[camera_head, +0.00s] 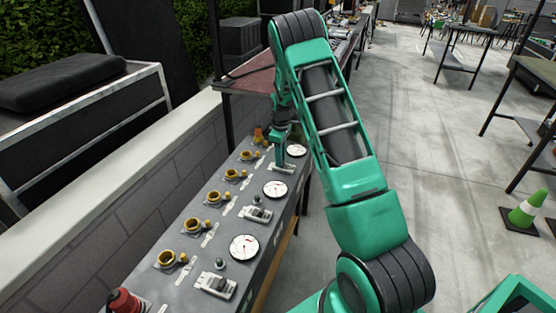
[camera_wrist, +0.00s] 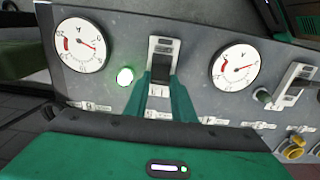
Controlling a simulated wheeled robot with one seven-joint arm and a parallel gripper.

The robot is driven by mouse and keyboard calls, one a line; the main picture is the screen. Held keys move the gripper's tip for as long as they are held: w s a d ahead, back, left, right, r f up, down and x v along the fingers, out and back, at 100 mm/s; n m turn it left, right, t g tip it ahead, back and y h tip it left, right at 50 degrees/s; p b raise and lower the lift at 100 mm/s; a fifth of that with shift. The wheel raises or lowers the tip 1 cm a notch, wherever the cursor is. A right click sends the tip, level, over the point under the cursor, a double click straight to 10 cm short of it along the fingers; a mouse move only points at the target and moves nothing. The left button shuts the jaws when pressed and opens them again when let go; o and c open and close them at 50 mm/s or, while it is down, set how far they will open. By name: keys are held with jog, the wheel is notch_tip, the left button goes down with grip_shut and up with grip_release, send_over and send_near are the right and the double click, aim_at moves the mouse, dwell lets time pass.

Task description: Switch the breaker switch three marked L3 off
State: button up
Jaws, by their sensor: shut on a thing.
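A grey control panel (camera_head: 190,285) runs along the wall in the head view, with three breaker switches in a row. My gripper (camera_head: 283,163) is at the farthest one and mostly hides it. In the wrist view my gripper (camera_wrist: 161,88) has its two green fingers on either side of a dark breaker lever (camera_wrist: 161,67) in a light housing (camera_wrist: 163,44), shut on it. A green lamp (camera_wrist: 125,76) beside it is lit. The middle breaker (camera_head: 256,214) and nearest breaker (camera_head: 216,285) are untouched. I cannot read any L3 marking.
Dial gauges, such as one near the front (camera_head: 244,248), sit between the breakers. Yellow sockets (camera_head: 193,228) line the panel's left side. A red knob (camera_head: 124,301) is at the near end. A dark red table (camera_head: 255,82) stands behind; open floor lies right.

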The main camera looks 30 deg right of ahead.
aim_at(284, 164)
jog(key=shift+s+d+r+t+y, duration=0.15)
jog(key=shift+s+d+t+y, duration=0.3)
jog(key=shift+t+y, duration=0.35)
jog(key=t+y, duration=0.1)
jog(key=s+d+t+y, duration=0.1)
jog(key=t, duration=0.1)
jog(key=shift+s, duration=0.25)
jog(key=shift+s+d+f+t+y, duration=0.25)
jog(key=shift+s+d+t+y, duration=0.15)
jog(key=shift+t+y, duration=0.4)
jog(key=shift+s+d+f+t+y, duration=0.25)
jog(key=shift+t+y, duration=0.15)
jog(key=shift+t, duration=0.2)
jog(key=shift+s+d+f+t+y, duration=0.1)
jog(key=shift+s+t+y, duration=0.1)
jog(key=shift+t+y, duration=0.3)
jog(key=shift+t, duration=0.3)
jog(key=o, duration=1.1)
jog(key=shift+c, duration=0.2)
